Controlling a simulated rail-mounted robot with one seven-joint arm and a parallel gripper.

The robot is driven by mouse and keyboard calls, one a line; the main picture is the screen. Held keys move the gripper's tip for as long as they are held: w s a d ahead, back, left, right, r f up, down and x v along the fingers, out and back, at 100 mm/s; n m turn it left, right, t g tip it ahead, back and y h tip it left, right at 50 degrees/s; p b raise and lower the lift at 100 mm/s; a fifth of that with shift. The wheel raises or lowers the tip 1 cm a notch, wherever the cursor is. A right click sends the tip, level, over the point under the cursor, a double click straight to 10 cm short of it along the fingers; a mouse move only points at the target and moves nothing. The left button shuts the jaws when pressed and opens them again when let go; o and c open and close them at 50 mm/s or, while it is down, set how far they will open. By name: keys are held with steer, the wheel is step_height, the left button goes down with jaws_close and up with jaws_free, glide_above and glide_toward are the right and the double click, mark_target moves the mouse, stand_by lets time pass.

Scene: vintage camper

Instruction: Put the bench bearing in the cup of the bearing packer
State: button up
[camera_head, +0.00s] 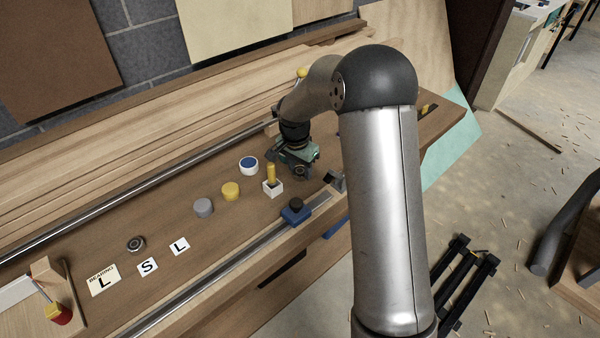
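A small dark ring-shaped bearing (136,244) lies flat on the wooden bench, behind the lettered cards at the left. I cannot tell for sure which part is the bearing packer. A white round cup with a blue top (249,166) and a white square block with an upright yellow post (272,186) stand near the middle of the bench. My gripper (300,172) is small and partly dark at the end of my arm, low over the bench, right of these parts and far from the bearing. Its fingertips are too unclear to show whether it is open or shut.
A grey disc (203,208) and a yellow disc (230,191) sit mid-bench. Cards marked L (103,281), S (148,267) and L (180,246) lie at the front left. A blue clamp (296,211) sits on the front rail. A red-and-yellow tool (59,313) is at lower left.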

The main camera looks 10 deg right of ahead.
mark_target(301, 169)
steer(key=c, duration=0.4)
steer(key=shift+r, duration=0.15)
steer(key=shift+r, duration=0.3)
step_height(301, 169, up, 2)
steer(key=shift+r+b, duration=0.1)
steer(key=shift+b, duration=0.2)
steer(key=s+d+r+b, duration=0.1)
steer(key=s+r, duration=0.2)
steer(key=s, duration=0.1)
steer(key=s+r+b, duration=0.1)
steer(key=s+r, duration=0.2)
steer(key=s, duration=0.2)
steer(key=s+d+r+b, duration=0.1)
steer(key=s+r+b, duration=0.1)
steer(key=s+r, duration=0.2)
steer(key=shift+s+d, duration=0.35)
steer(key=shift+s, duration=0.05)
